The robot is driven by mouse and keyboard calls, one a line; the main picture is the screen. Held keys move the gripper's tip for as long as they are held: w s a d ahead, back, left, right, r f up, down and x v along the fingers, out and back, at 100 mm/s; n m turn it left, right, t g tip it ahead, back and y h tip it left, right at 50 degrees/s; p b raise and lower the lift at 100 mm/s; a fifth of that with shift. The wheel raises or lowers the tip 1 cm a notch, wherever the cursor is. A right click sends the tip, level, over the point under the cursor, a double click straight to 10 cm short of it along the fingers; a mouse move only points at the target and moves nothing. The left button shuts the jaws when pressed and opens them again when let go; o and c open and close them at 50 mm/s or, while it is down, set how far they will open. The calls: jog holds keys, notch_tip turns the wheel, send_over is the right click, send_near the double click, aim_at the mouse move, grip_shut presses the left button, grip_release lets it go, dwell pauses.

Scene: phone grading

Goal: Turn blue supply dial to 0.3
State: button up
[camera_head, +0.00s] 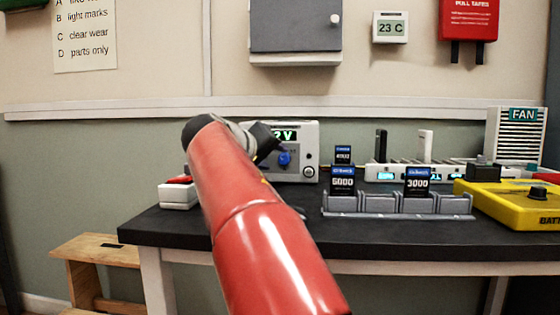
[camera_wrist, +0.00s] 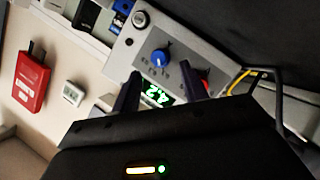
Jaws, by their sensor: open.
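The blue supply dial (camera_head: 284,158) is on the front of a light grey supply box (camera_head: 308,135) on the dark bench. In the wrist view the blue dial (camera_wrist: 160,57) lies just beyond my gripper (camera_wrist: 160,73), roughly between the lines of its two dark fingers. My gripper is open and its fingers look apart from the dial. In the head view my gripper (camera_head: 265,141) is in front of the box and covers its left part. The green display (camera_wrist: 157,92) is partly hidden; its digits look like 4.2. Scale marks surround the dial, but its pointer setting is too small to read.
A red knob or plug (camera_wrist: 204,84) and a yellow cable (camera_wrist: 238,82) are beside the dial in the wrist view. A grey slotted rack (camera_head: 398,205) with battery packs stands right of the box. A yellow battery unit (camera_head: 510,207) is farther right.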

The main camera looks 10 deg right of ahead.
aim_at(283, 158)
jog(key=shift+x, duration=2.15)
grip_shut()
jog(key=shift+s+d+r+m+y+p, duration=0.1)
jog(key=shift+m+y+p, duration=0.1)
jog(key=shift+m+y, duration=0.35)
jog(key=shift+d+r+m+y+p, duration=0.1)
jog(key=shift+m+y+p, duration=0.05)
jog(key=shift+m+y, duration=0.4)
jog(key=shift+d+m+y, duration=0.15)
jog(key=shift+m+y, duration=1.15)
jog(key=shift+m, duration=0.4)
